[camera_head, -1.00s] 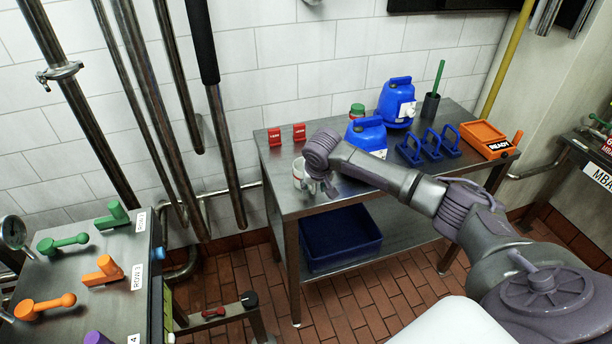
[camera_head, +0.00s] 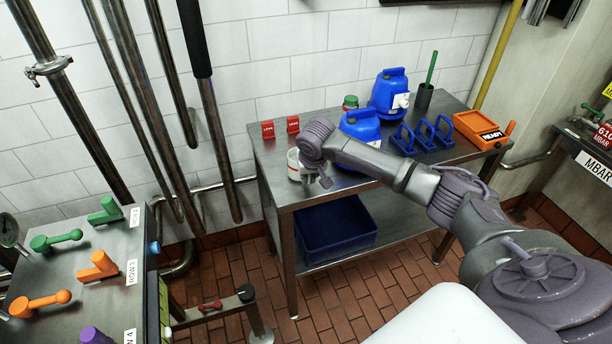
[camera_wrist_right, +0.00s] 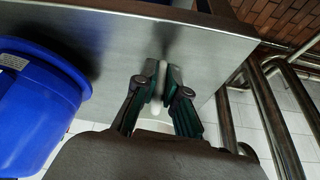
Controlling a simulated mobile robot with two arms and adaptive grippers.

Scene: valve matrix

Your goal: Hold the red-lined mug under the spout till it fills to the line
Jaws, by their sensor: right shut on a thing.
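A white mug (camera_head: 293,166) is at the left front part of the steel table, partly hidden behind my right gripper (camera_head: 318,181). In the right wrist view the green-padded fingers of my right gripper (camera_wrist_right: 164,88) are closed on a narrow white part of the mug (camera_wrist_right: 154,124). A blue container (camera_head: 388,92) with a white fitting (camera_head: 400,101) stands at the back of the table. No spout can be made out for certain. My left gripper is out of view.
The steel table (camera_head: 274,192) also carries a nearer blue container (camera_head: 361,126), blue racks (camera_head: 424,136), two red blocks (camera_head: 268,129) and an orange tray (camera_head: 480,128). A dark blue bin (camera_head: 336,237) is on its lower shelf. A panel with coloured handles (camera_head: 72,279) is at left.

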